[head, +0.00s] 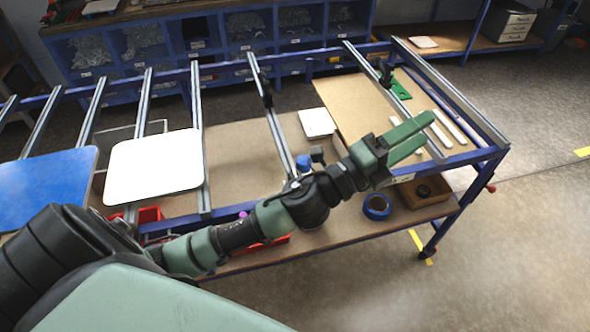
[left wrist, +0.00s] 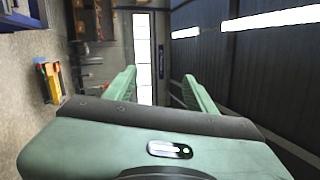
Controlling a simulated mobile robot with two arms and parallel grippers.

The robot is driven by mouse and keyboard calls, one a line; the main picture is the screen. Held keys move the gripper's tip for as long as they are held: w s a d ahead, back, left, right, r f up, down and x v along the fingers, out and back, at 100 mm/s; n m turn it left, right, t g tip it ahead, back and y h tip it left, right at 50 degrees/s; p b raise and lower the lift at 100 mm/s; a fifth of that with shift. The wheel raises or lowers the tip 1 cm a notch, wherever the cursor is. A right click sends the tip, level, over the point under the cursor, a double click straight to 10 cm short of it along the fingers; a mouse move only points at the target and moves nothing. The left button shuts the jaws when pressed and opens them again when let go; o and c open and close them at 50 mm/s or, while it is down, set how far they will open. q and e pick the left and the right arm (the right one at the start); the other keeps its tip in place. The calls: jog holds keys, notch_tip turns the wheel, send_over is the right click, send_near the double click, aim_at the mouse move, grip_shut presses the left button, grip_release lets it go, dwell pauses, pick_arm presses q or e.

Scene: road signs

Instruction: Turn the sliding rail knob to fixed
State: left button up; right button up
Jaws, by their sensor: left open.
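The blue-framed table carries several metal rails. One sliding rail (head: 270,115) has a black knob or clamp (head: 267,90) near its far end. Another rail on the right has a similar black fitting (head: 386,73). A small black part (head: 317,155) shows near the front of the middle rail, just behind my arm; I cannot tell which knob is meant or how it is set. My left gripper (head: 427,128) is open and empty, over the right front of the table, apart from the black fittings. In the left wrist view its two fingers (left wrist: 159,78) are spread with nothing between them. My right gripper is not in view.
A white sign plate (head: 155,166) and a blue plate (head: 45,188) lie on the left rails. A tan board (head: 345,100) lies at the right. Blue tape (head: 377,207) sits on the lower shelf. Storage bins (head: 215,40) stand behind. Floor at right is clear.

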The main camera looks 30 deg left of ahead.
pick_arm(q)
jog(key=s+d+m+g+h, duration=0.2)
jog(key=d+m+g+h, duration=0.55)
jog(key=m, duration=0.55)
jog(key=m+g+y, duration=1.1)
jog(key=m+y, duration=0.4)
jog(key=y, duration=0.3)
send_over(295, 174)
jog(key=f, duration=1.7)
jog(key=shift+w+d, duration=0.1)
jog(key=shift+d, duration=0.1)
jog(key=shift+a+f+n, duration=0.1)
jog(key=shift+a+n, duration=0.2)
jog(key=shift+a, duration=0.05)
notch_tip(295, 174, down, 7)
jog(key=p, duration=0.3)
jog(key=shift+d, duration=0.1)
jog(key=shift+f, duration=0.25)
